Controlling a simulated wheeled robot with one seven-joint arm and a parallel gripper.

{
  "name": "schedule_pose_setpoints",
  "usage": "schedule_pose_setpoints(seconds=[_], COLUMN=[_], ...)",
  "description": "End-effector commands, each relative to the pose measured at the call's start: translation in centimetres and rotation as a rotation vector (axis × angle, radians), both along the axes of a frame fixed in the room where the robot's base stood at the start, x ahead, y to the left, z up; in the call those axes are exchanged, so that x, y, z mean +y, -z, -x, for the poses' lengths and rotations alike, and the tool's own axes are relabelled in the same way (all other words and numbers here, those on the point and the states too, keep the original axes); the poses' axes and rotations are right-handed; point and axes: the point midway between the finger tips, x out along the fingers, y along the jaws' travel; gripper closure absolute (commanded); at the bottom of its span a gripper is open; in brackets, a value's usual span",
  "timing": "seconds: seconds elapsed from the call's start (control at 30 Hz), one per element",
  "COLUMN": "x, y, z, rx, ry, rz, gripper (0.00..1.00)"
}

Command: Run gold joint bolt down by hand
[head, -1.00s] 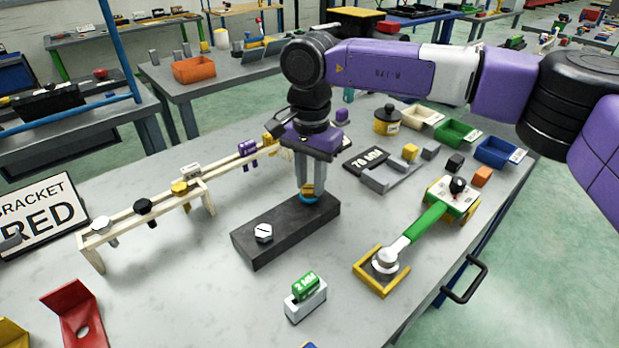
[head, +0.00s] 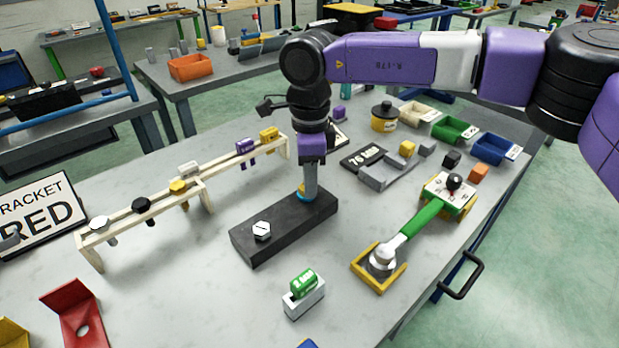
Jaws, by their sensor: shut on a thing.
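The gold joint bolt (head: 302,188) stands at the far end of the dark block (head: 285,230), with a blue ring (head: 303,198) at its base. My gripper (head: 309,188) points straight down over it and is shut on its head. The fingers hide most of the bolt, so I cannot tell how deep it sits. A silver slotted bolt (head: 262,231) sits in the near end of the same block.
A wooden rack (head: 160,200) with several coloured bolts stands to the left. A green-handled wrench (head: 420,220) lies at the right, its head in a yellow tray (head: 372,283). A green marked piece on a grey holder (head: 304,295) stands in front.

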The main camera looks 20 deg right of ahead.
Motion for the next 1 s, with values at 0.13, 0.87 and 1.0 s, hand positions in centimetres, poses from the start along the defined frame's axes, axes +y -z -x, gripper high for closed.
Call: schedule_pose_setpoints(seconds=[0.13,0.87,1.0], x=[0.02,0.38,0.5], y=[-0.45,-0.43,-0.41], z=[-0.11,0.16,0.21], rx=[-0.008,-0.009,-0.008], ry=[0.141,0.834,0.967], rz=[-0.001,-0.002,-0.003], gripper=[1.0,1.0,1.0])
